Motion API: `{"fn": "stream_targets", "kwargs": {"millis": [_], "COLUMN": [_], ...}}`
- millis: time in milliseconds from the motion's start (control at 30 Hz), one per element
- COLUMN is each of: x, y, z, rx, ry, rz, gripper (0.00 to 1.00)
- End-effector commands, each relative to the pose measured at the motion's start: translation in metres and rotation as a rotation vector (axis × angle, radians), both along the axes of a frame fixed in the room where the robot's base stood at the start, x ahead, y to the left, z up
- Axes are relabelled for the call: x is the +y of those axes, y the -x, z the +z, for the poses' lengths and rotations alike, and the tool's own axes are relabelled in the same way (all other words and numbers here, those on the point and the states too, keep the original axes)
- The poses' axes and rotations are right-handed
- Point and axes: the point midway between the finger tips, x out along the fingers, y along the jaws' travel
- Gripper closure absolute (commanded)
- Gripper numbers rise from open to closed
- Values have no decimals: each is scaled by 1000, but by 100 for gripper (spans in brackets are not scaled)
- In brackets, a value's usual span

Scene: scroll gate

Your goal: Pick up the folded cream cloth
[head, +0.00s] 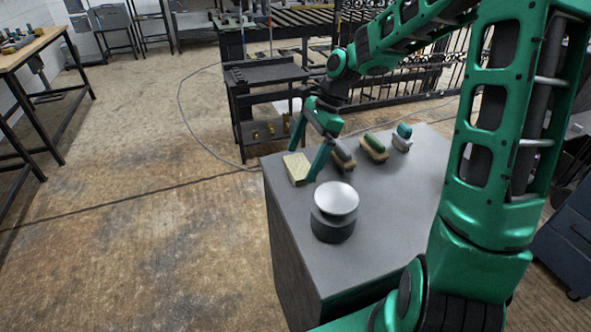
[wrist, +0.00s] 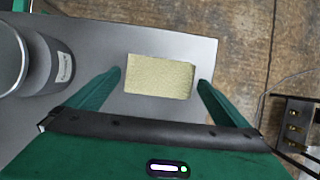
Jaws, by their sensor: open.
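The folded cream cloth (head: 297,168) lies flat near the left back corner of the grey-topped bench (head: 385,225). It also shows in the wrist view (wrist: 160,76) as a pale yellow-cream rectangle. My gripper (head: 308,165) is open above it, its green fingers spread. In the wrist view the fingertips (wrist: 160,80) stand to the left and right of the cloth, with a gap on each side. Nothing is held between them. How high the fingertips are above the bench top is hard to tell.
A dark canister with a silver lid (head: 335,210) stands in front of the cloth. Several brushes or blocks, including a green-topped one (head: 375,147) and a teal-topped one (head: 401,138), sit to the right. A dark shelf cart (head: 268,105) stands behind. The bench's front right is clear.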

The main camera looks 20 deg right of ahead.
Motion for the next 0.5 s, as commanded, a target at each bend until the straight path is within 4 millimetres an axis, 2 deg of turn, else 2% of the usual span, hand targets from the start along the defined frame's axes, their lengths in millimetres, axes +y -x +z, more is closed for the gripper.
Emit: {"fn": "stream_targets", "kwargs": {"millis": [167, 400, 467, 500], "x": [6, 7, 7, 7], "y": [0, 0, 0, 0], "z": [-14, -16, -16, -16], "rx": [1, 0, 0, 0], "ry": [1, 1, 1, 1], "rz": [1, 1, 1, 1], "gripper": [0, 0, 12, 21]}}
